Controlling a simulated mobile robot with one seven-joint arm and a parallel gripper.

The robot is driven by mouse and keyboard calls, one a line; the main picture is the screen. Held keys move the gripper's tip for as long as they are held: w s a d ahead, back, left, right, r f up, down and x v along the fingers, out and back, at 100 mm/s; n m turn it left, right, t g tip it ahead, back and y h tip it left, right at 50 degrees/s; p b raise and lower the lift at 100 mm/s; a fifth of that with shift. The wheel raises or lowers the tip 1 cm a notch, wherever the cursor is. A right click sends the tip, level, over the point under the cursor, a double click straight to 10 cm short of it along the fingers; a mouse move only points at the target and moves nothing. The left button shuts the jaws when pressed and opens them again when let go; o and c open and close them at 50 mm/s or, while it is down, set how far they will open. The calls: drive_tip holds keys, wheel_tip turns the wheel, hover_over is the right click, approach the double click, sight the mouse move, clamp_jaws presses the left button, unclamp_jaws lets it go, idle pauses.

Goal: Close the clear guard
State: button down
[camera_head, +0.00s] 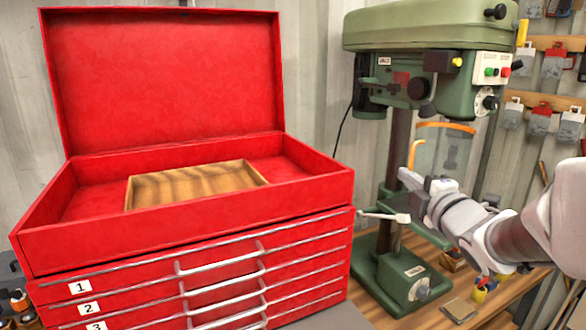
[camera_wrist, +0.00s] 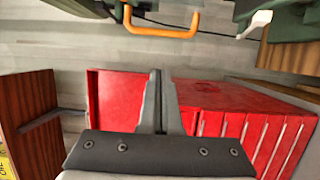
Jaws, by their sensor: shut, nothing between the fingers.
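The clear guard (camera_head: 427,148) is a see-through panel with an orange rim, below the head of the green drill press (camera_head: 425,30) and right of its column. In the wrist view an orange bar of its rim (camera_wrist: 160,32) shows at the top. My gripper (camera_head: 405,178) is at the guard's lower left in the head view, overlapping its lower part. I cannot tell whether they touch there. In the wrist view my gripper's fingers (camera_wrist: 160,78) are together and empty, with a gap in the picture between their tips and the orange bar.
A red tool chest (camera_head: 190,232) with its lid up stands left of the press and holds a wooden tray (camera_head: 190,183). A white-ended lever (camera_head: 400,218) sticks out below my gripper. The wooden bench (camera_head: 375,312) holds small items. Padlocks hang on the right wall.

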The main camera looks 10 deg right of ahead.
sight(423, 156)
drive_tip(key=w+d+p, duration=0.2)
drive_tip(key=w+p, duration=0.1)
drive_tip(key=w, duration=0.2)
drive_tip(key=shift+w+d, duration=0.4)
drive_tip(key=shift+s+d, duration=0.1)
idle(0.3)
